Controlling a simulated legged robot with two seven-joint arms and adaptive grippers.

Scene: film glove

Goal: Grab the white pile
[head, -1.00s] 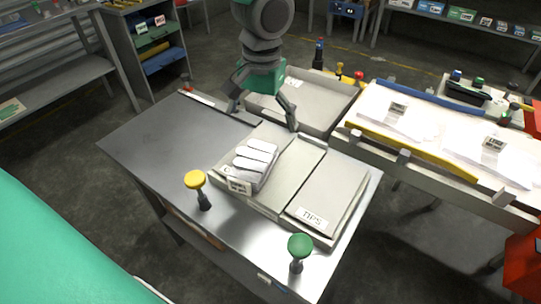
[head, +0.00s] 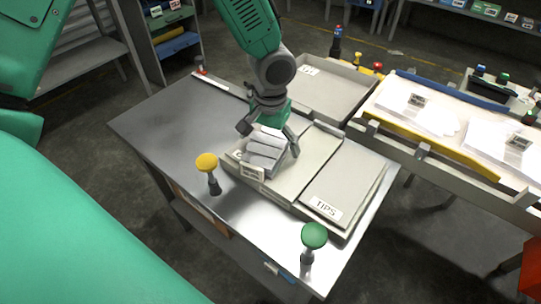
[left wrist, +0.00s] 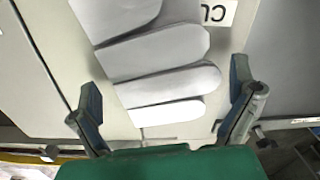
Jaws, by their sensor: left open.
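The white pile (head: 265,150) is a stack of white, finger-shaped pieces lying in the left compartment of a grey tray (head: 300,190) on the metal table. My left gripper (head: 268,138) is open above the pile, with one finger on each side of it in the head view. In the left wrist view the pile (left wrist: 160,70) lies between and beyond the two open fingers of the gripper (left wrist: 170,105). I cannot tell whether the fingers touch it. A label stands at the pile's front, partly readable. My right gripper is not in view.
A yellow-topped post (head: 207,163) and a green-topped post (head: 314,236) stand along the table's front. The compartment labelled TIPS (head: 340,185) is to the right. An empty grey tray (head: 325,90) lies behind. The table's left part (head: 180,120) is clear.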

